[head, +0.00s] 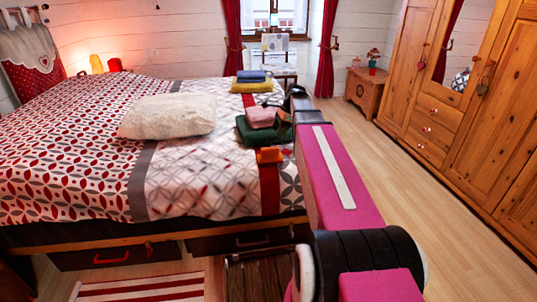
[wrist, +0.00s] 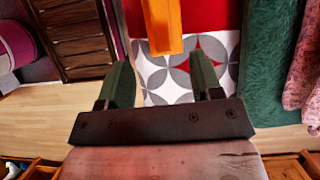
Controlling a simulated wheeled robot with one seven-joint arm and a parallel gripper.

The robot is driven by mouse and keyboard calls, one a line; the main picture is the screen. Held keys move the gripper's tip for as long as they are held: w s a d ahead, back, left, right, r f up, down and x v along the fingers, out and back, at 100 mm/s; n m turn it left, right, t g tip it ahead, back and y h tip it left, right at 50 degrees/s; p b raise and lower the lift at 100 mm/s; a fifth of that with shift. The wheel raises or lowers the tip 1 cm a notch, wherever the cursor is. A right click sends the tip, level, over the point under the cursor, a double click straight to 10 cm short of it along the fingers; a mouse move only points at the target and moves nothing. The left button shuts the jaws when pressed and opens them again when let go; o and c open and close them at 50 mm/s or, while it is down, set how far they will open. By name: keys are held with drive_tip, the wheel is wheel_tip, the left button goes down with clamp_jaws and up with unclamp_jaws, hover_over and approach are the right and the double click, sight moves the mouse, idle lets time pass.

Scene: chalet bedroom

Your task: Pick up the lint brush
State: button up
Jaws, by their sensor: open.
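An orange object, which looks like the lint brush (head: 270,155), lies on the red stripe of the bed cover near the bed's right edge. In the wrist view the orange lint brush (wrist: 163,25) shows at top centre, cut off by the frame edge. My gripper (wrist: 163,76) is open, with its two dark green fingers apart and nothing between them. The brush lies beyond the fingertips, roughly in line with the gap, and does not touch them. In the head view my arm hides most of the gripper.
A green folded cloth (head: 262,131) with a pink folded cloth (head: 261,117) on top lies close behind the brush. A white pillow (head: 168,116) and a yellow and blue stack (head: 252,84) are also on the bed (head: 80,185). The floor (head: 400,175) to the right is clear.

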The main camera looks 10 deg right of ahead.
sight(270, 148)
drive_tip(key=shift+w, duration=0.15)
drive_tip(key=x, duration=1)
drive_tip(key=shift+a+f, duration=0.15)
drive_tip(key=shift+f, duration=0.05)
drive_tip(key=c, duration=1)
